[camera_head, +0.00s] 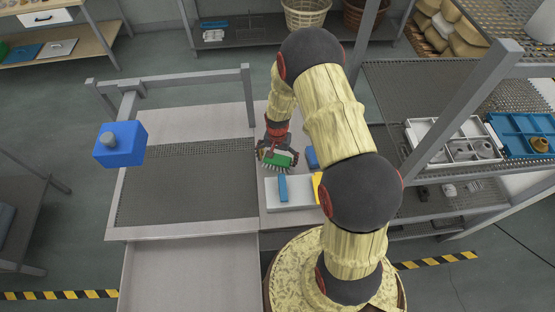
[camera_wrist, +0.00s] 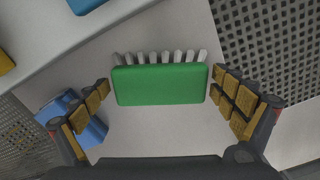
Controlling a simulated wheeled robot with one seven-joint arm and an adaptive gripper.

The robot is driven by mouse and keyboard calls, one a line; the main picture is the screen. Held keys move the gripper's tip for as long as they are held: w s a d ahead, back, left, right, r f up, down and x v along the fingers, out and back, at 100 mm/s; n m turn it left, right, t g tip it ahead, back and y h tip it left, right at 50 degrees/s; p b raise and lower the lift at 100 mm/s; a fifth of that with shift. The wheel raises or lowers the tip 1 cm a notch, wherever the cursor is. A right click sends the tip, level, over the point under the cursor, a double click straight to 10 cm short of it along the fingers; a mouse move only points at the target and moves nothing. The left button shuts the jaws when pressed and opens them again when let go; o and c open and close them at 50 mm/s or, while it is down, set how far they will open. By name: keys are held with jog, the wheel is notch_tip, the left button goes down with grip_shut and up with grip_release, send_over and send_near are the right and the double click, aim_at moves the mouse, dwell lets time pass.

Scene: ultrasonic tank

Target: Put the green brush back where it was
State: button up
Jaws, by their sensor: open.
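The green brush (camera_wrist: 160,84) lies between the two spread fingers of my gripper (camera_wrist: 165,108) in the wrist view, its pale bristles pointing to the top of the picture. Gaps show between the brush and both fingers, so the gripper is open around it. In the head view my gripper (camera_head: 277,157) is over the light table strip right of the mesh, with the green brush (camera_head: 277,159) at its fingers. I cannot tell whether the brush rests on the surface.
A white block (camera_head: 295,194) with a blue bar (camera_head: 283,188) and a yellow piece lies just in front of the brush. A blue object (camera_head: 312,157) is close on the right.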

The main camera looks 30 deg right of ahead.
dwell(0.3)
notch_tip(320, 180, up, 12)
notch_tip(320, 180, up, 11)
jog(key=n+t, duration=0.1)
jog(key=n, duration=0.1)
send_over(277, 159)
jog(key=a, duration=0.2)
jog(key=s+a+r+n+t, duration=0.25)
jog(key=s+r, duration=0.25)
jog(key=r, duration=0.6)
jog(key=s+a+r+n+t, duration=0.1)
jog(key=s+a+r+n, duration=0.1)
jog(key=s+r, duration=0.4)
jog(key=s+a+r+n+t, duration=0.1)
jog(key=s+a+r+n, duration=0.1)
jog(key=s+r, duration=0.4)
jog(key=s+a, duration=0.1)
jog(key=s, duration=0.4)
jog(key=shift+s+a+r, duration=0.15)
jog(key=shift+s+a, duration=0.1)
jog(key=shift+a, duration=0.15)
jog(key=shift+n, duration=0.25)
